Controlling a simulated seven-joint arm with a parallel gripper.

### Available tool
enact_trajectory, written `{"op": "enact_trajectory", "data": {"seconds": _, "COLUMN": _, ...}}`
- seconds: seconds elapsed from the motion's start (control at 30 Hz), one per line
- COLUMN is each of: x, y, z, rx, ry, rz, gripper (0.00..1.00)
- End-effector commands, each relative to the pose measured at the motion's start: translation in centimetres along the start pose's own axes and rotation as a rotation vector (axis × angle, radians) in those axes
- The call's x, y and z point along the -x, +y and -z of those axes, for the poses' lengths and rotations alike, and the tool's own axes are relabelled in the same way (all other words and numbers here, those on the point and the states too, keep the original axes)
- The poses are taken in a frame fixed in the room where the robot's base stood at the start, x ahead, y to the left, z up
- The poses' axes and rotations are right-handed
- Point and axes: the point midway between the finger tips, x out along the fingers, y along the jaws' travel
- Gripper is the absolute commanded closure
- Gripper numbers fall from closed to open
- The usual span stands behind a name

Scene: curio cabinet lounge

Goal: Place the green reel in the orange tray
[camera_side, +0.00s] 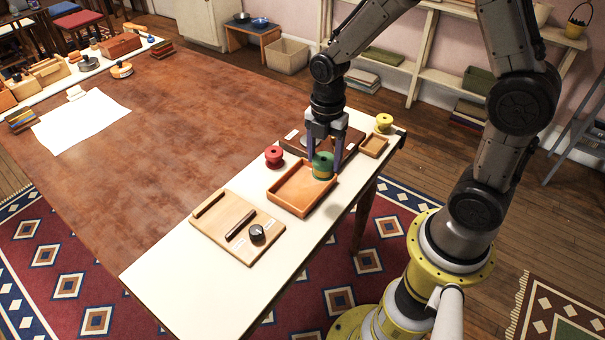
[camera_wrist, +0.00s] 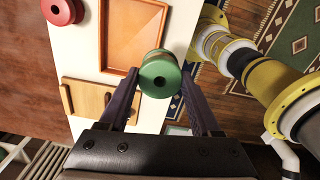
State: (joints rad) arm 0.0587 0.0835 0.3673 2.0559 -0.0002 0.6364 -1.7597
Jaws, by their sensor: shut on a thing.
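My gripper (camera_side: 324,157) is shut on the green reel (camera_side: 322,168), one finger on either side of it. In the wrist view the reel (camera_wrist: 159,76) sits between the fingertips, its round green end with a dark centre hole facing the camera. The orange tray (camera_side: 285,194) is a shallow square on the white table. In the side view the reel overlaps the tray's back right corner. In the wrist view the tray (camera_wrist: 134,37) looks empty, and the reel covers its lower right corner. The exact height of the reel above the tray is hard to tell.
A red reel (camera_side: 273,156) stands left of the tray, and a yellow reel (camera_side: 384,122) stands at the far end. A small wooden tray (camera_side: 373,146) and a brown board (camera_side: 351,140) lie behind. A wooden board (camera_side: 225,222) with a dark knob (camera_side: 257,234) lies in front.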

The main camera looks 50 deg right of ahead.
Motion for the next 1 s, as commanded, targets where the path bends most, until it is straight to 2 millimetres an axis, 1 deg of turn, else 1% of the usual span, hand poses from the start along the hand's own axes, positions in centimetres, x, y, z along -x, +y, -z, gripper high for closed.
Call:
{"op": "enact_trajectory", "data": {"seconds": 0.03, "x": -0.6, "y": 1.1, "z": -0.2, "rx": -0.001, "ry": 0.0, "rz": 0.002, "gripper": 1.0}}
{"op": "enact_trajectory", "data": {"seconds": 0.07, "x": -0.9, "y": 1.7, "z": -0.3, "rx": -0.001, "ry": 0.0, "rz": 0.002, "gripper": 1.0}}
{"op": "enact_trajectory", "data": {"seconds": 0.1, "x": -1.7, "y": 2.1, "z": -0.4, "rx": -0.001, "ry": 0.001, "rz": 0.004, "gripper": 1.0}}
{"op": "enact_trajectory", "data": {"seconds": 0.2, "x": -3.5, "y": 3.5, "z": -0.7, "rx": -0.001, "ry": 0.001, "rz": 0.004, "gripper": 1.0}}
{"op": "enact_trajectory", "data": {"seconds": 0.3, "x": -4.8, "y": 4.6, "z": -0.9, "rx": -0.001, "ry": 0.0, "rz": 0.002, "gripper": 1.0}}
{"op": "enact_trajectory", "data": {"seconds": 0.4, "x": -5.5, "y": 5.3, "z": -1.1, "rx": -0.001, "ry": 0.0, "rz": 0.001, "gripper": 1.0}}
{"op": "enact_trajectory", "data": {"seconds": 0.63, "x": -6.6, "y": 6.2, "z": -1.2, "rx": -0.001, "ry": 0.0, "rz": -0.001, "gripper": 1.0}}
{"op": "enact_trajectory", "data": {"seconds": 0.83, "x": -9.3, "y": 6.2, "z": -1.2, "rx": -0.001, "ry": 0.0, "rz": 0.002, "gripper": 1.0}}
{"op": "enact_trajectory", "data": {"seconds": 1.0, "x": -9.6, "y": 6.2, "z": -1.2, "rx": -0.001, "ry": 0.0, "rz": -0.003, "gripper": 1.0}}
